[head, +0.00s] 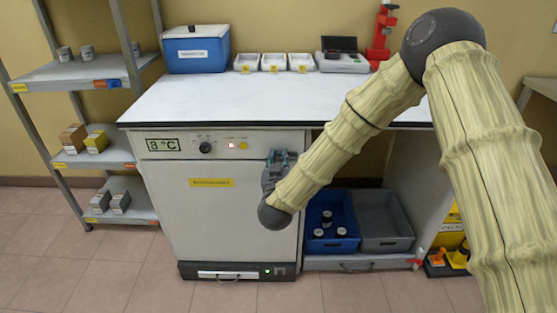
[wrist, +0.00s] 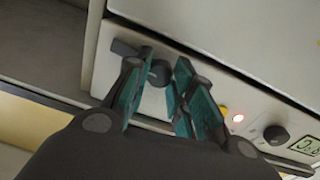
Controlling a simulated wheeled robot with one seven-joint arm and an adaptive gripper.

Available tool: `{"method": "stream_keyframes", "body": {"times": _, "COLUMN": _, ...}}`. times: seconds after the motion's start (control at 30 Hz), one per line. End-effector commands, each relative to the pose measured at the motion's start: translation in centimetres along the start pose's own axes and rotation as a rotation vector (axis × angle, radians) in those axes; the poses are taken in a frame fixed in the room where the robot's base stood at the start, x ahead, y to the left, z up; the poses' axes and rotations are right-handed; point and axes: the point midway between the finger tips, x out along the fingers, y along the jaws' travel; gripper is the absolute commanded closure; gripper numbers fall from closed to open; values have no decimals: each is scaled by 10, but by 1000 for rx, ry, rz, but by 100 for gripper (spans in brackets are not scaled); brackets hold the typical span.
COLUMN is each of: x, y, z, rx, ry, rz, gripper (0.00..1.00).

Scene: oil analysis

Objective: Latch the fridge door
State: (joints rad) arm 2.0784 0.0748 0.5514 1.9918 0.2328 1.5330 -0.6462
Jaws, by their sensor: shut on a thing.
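The white fridge (head: 232,222) stands under the worktop, its door looking flush with the body in the head view. Its door front (wrist: 245,35) fills the upper right of the wrist view. A short dark lever sticks out past the left finger. The fingers hide part of the latch, and the head view does not show it clearly.
The control panel has a display (head: 163,145), a dial (head: 205,148) and a lit button. The worktop (head: 250,103) overhangs above my gripper. Blue and grey bins (head: 384,221) stand right of the fridge. The floor in front is clear.

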Motion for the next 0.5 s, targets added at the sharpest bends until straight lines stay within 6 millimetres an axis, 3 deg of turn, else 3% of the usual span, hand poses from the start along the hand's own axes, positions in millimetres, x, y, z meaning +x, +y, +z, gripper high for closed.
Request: {"method": "stream_keyframes", "body": {"times": 0.5, "x": 0, "y": 1, "z": 1, "rx": 457, "ry": -18, "rz": -1, "gripper": 100}}
